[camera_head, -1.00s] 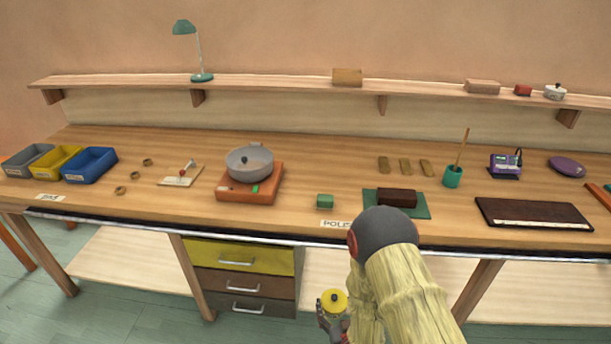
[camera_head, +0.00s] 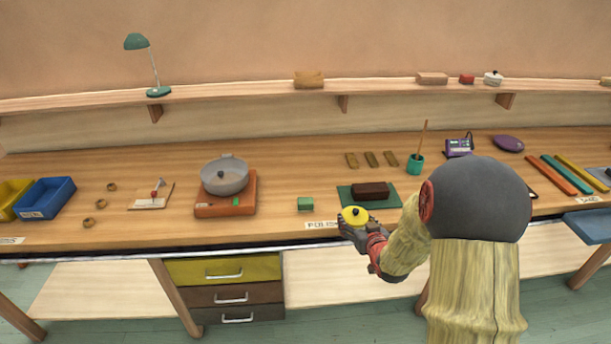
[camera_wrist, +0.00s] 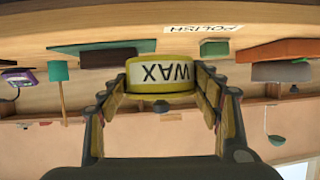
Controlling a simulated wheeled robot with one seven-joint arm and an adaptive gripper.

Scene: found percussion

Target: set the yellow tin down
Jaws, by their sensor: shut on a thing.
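The yellow tin (camera_head: 354,215) is round with a dark knob on top. In the wrist view the tin (camera_wrist: 160,74) shows the word WAX, which reads upside down there. My gripper (camera_head: 353,222) is shut on the tin, with a finger on each side of it. In the head view, the tin is in front of the green mat (camera_head: 345,197) near the bench's front edge. The wrist view shows the bench surface beyond it; I cannot tell the exact gap between tin and bench.
A dark brown block (camera_head: 371,190) lies on the green mat. A small green block (camera_head: 305,204) sits left of the tin, behind the POLISH label (camera_head: 322,225). A pot (camera_head: 224,176) stands on an orange base further left.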

